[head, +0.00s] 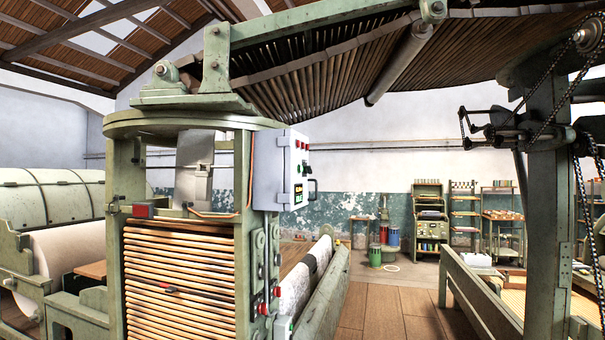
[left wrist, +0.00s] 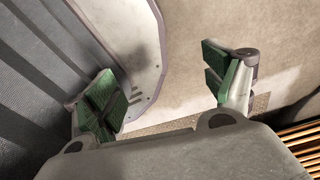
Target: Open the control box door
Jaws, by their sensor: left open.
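The grey control box (head: 270,172) is mounted on the right side of the green slatted machine in the head view. Its narrow front face carries red lights, a green button and a small lit screen (head: 298,194). A dark handle (head: 313,190) stands out at its right edge. The door looks shut. My left gripper (left wrist: 163,82) is open and empty in the left wrist view, its green-padded fingers wide apart. The control box is not in that view, and neither gripper shows in the head view. My right gripper is not seen.
The machine's wooden slats (head: 180,280) lie left of and below the box. A roll of pale material (head: 300,285) sits low to its right. Wooden floor (head: 395,310) is open further right, before a green post (head: 548,220) with chains. Slats (left wrist: 300,138) edge the left wrist view.

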